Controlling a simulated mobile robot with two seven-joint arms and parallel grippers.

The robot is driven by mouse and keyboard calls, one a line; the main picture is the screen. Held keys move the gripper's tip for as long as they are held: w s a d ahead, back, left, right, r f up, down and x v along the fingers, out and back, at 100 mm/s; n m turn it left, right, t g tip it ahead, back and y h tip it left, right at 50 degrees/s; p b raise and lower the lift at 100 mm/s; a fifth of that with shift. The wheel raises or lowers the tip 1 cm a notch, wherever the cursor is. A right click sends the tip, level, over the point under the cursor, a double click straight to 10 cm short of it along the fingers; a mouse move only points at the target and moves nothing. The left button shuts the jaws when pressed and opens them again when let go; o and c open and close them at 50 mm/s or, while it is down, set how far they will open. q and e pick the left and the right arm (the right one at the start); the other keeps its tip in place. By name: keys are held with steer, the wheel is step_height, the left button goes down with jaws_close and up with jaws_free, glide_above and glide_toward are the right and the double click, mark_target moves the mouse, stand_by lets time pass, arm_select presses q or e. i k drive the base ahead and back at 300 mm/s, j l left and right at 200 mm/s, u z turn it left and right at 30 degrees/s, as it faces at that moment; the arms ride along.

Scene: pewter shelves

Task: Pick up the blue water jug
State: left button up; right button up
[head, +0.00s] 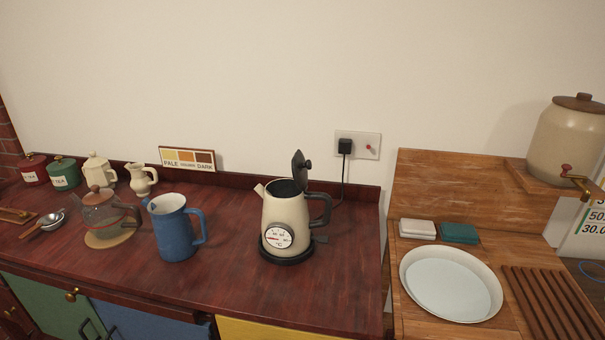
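The blue water jug (174,232) stands upright on the dark red wooden counter (335,285), left of the middle of the head view. Its handle points right and its spout points to the upper left. Its top is open; I cannot tell whether there is water in it. Neither of my grippers is in view, and nothing is touching the jug.
A cream kettle (285,218) with its lid up stands right of the jug. A glass teapot (104,216) on a round mat is close on the left. Canisters (64,172) and a cream pitcher (140,179) stand behind. The counter's front right is clear.

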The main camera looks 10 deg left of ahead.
mark_target(176, 241)
steer(key=j+u, duration=0.1)
steer(key=u, duration=0.25)
steer(key=k+j+u, duration=0.1)
steer(key=u, duration=0.3)
steer(key=j+u, duration=0.1)
steer(key=u, duration=0.25)
